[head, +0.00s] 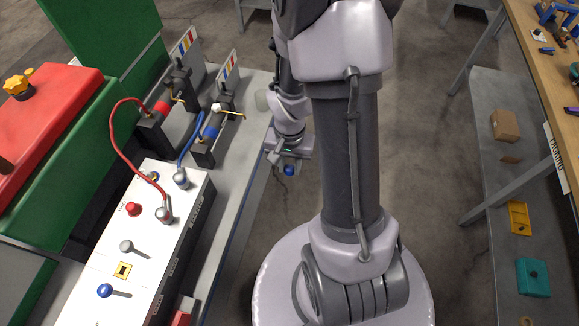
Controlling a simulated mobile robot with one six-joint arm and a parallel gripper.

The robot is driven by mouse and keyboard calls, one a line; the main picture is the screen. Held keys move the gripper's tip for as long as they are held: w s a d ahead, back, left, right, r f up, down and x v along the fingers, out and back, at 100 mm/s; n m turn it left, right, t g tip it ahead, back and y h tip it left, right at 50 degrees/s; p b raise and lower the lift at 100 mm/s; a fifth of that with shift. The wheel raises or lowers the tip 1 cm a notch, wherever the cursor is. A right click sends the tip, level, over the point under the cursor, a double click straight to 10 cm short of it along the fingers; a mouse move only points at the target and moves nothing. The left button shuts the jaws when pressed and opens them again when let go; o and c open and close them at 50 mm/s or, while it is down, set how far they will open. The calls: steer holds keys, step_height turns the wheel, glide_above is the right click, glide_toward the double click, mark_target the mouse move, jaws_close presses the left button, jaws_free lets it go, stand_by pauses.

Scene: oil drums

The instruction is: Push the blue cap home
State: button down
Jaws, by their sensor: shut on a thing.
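My gripper (289,164) hangs beyond my arm column, near the middle of the head view, off the right edge of the grey bench. It is shut on a small round blue thing, which looks like the blue cap (289,171). The cap shows at the gripper's lower end, over the floor and apart from the bench. The jaws are small and partly hidden by the wrist. I cannot make out an opening that the cap fits.
A white control box (140,250) with knobs stands on the grey bench (235,190). Red (127,150) and blue (190,150) hoses run from it to dark fixtures. A green cabinet (85,145) with a red top (50,125) stands left. A wooden workbench (545,65) stands right.

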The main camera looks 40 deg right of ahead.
mark_target(290, 167)
step_height(290, 167, up, 15)
steer(key=p, duration=1.1)
steer(key=a+b, duration=0.6)
steer(key=a, duration=3)
steer(key=shift+r, duration=0.15)
steer(key=shift+d, duration=0.1)
